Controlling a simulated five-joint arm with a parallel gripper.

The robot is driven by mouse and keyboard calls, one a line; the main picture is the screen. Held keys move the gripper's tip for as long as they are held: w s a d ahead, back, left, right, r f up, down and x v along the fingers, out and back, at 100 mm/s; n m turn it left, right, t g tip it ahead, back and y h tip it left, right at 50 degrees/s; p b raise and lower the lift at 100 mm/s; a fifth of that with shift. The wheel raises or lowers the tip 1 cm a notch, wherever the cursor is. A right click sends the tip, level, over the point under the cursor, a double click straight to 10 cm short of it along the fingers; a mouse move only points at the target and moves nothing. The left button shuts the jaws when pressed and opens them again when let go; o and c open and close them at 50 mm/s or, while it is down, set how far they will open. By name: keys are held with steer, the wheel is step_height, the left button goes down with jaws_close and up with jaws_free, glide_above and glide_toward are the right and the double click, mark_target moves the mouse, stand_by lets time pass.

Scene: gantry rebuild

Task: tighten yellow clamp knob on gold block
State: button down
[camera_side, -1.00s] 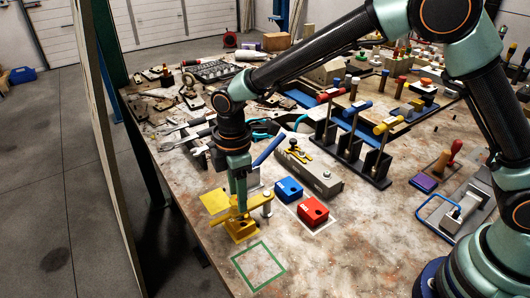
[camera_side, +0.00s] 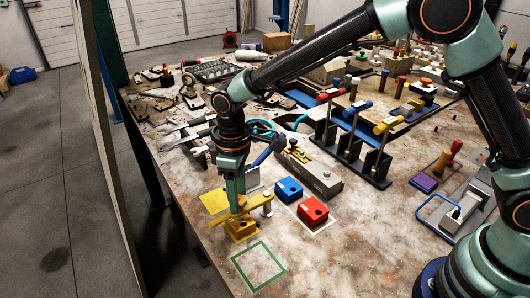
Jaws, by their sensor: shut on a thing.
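The gold block (camera_side: 241,236) sits near the table's left edge, with a yellow bar-shaped clamp knob (camera_side: 257,203) across its top. My gripper (camera_side: 238,208) points straight down over the block and is shut on the yellow clamp knob. The fingertips and the middle of the knob are partly hidden by each other. A small silver post (camera_side: 267,210) stands by the knob's right end. A flat yellow plate (camera_side: 214,201) lies behind and left of the block.
A blue block (camera_side: 288,190) and a red block (camera_side: 313,211) stand close to the right, the red one in a white outline. An empty green square (camera_side: 258,266) is marked in front. A grey clamp fixture (camera_side: 318,176) and a black rack (camera_side: 350,150) stand beyond.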

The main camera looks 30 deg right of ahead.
steer(key=shift+r+m, duration=0.15)
steer(key=shift+m, duration=1.55)
steer(key=shift+c, duration=2.3)
jaws_free()
step_height(320, 180, up, 12)
